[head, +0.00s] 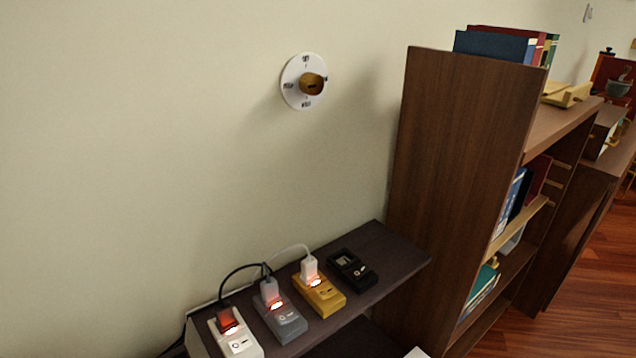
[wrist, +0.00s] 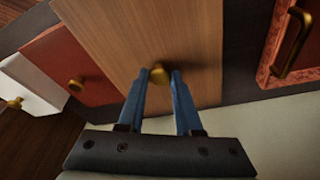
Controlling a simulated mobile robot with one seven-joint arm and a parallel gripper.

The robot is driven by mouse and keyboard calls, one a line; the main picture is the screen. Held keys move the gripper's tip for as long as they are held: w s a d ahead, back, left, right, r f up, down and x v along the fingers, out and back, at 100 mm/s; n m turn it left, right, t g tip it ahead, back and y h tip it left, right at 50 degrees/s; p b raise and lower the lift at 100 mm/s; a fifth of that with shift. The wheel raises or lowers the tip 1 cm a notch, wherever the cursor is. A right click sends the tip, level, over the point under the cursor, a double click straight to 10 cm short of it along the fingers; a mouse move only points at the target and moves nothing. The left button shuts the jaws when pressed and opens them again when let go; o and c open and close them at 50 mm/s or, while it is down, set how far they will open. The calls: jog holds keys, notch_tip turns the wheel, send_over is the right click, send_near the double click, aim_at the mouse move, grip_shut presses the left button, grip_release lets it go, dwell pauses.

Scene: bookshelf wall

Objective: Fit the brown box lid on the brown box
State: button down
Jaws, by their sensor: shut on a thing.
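In the wrist view my gripper (wrist: 162,77) has its two blue fingers closed around a small brass knob (wrist: 158,71). The knob stands on a flat, light brown wood-grained panel (wrist: 150,32), which looks like the brown box lid. Its upper part runs out of the picture. I cannot tell whether the brown box is beneath it. Neither the lid, the brown box nor my gripper can be made out in the head view.
Beside the panel lie a red-brown piece (wrist: 68,62) and a white piece (wrist: 32,82), each with a brass knob. A red piece with a brass handle (wrist: 293,42) is at right. The head view shows a dark shelf (head: 385,247) with several devices and a bookcase (head: 455,170).

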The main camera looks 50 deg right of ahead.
jog(key=shift+f+b, duration=0.5)
jog(key=shift+f, duration=0.3)
jog(key=c, duration=0.5)
grip_release()
jog(key=p+v, duration=0.5)
jog(key=v, duration=0.8)
jog(key=shift+f, duration=0.1)
